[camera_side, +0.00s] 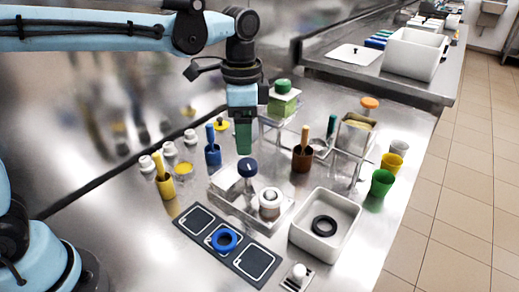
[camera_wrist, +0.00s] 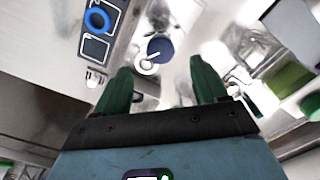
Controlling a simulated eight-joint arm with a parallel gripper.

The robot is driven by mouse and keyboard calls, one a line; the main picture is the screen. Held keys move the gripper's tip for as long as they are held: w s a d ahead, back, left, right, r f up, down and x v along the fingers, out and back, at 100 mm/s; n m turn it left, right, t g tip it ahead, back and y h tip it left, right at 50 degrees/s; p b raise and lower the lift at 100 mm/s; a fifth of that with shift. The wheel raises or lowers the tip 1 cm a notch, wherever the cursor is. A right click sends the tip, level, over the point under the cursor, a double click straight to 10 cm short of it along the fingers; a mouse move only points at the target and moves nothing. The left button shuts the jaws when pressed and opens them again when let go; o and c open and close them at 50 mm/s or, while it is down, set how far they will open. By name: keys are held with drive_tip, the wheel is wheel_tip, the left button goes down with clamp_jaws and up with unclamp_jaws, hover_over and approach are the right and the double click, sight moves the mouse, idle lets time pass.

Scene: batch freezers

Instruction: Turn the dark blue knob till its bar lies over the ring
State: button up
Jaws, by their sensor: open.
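The dark blue knob (camera_side: 247,167) has a round top and stands on a metal block in the middle of the bench. In the wrist view the knob (camera_wrist: 162,46) shows beyond and between the fingertips, with a small white ring (camera_wrist: 146,66) at its lower left edge. A short pale mark shows near that edge; I cannot tell whether it is the bar. My gripper (camera_side: 244,150) points down with green fingers, just above and behind the knob in the side view. In the wrist view my gripper (camera_wrist: 160,66) is open, with nothing between its fingers.
A white-topped knob (camera_side: 270,197) stands close beside the dark blue one. In front lie a dark panel (camera_side: 250,262) with a blue ring (camera_side: 223,240) and a white bin (camera_side: 340,238) holding a black ring (camera_side: 324,226). Cups and a rack (camera_side: 352,150) crowd the right.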

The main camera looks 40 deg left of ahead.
sight(245, 163)
wheel_tip(245, 163, down, 7)
drive_tip(key=shift+f, duration=0.15)
drive_tip(key=shift+c, duration=0.3)
drive_tip(key=c, duration=1)
